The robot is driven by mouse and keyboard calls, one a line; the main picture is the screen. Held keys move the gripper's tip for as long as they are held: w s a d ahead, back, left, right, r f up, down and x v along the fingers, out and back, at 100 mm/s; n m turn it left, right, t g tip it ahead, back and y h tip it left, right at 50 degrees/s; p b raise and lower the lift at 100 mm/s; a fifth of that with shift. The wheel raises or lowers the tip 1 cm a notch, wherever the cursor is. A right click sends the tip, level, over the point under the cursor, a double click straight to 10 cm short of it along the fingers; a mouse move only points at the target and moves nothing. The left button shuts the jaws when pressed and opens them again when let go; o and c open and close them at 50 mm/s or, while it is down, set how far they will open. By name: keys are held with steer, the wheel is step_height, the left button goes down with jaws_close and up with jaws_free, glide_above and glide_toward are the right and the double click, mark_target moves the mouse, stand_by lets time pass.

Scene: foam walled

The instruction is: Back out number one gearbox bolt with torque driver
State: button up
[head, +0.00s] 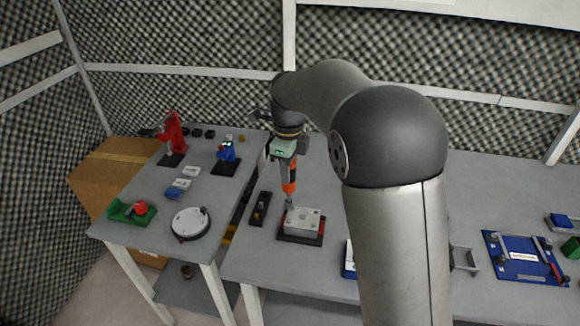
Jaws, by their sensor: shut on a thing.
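The gearbox (303,221) is a light grey block on a dark base with red edging, near the front of the right-hand table. My gripper (287,163) points down above and slightly left of it. It is shut on the torque driver (289,179), which has an orange and black body. The driver hangs close to upright, and its tip is at the gearbox's back left corner. I cannot tell whether the tip touches a bolt. The bolts are too small to tell apart by number.
A black holder (260,208) stands just left of the gearbox. A blue fixture board (525,257) lies at the far right. The left table carries a white round dial (190,223), a green and red item (132,211), a red stand (173,138) and a blue device (228,153).

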mark_target(289, 186)
steer(key=shift+f+b, duration=1.55)
steer(key=shift+f, duration=1.3)
steer(key=shift+p, duration=0.45)
steer(key=shift+f+b, duration=0.4)
steer(key=shift+f, duration=0.3)
steer(key=shift+r+p, duration=0.5)
stand_by(0.9)
steer(key=shift+r+p, duration=1.95)
steer(key=shift+r, duration=0.55)
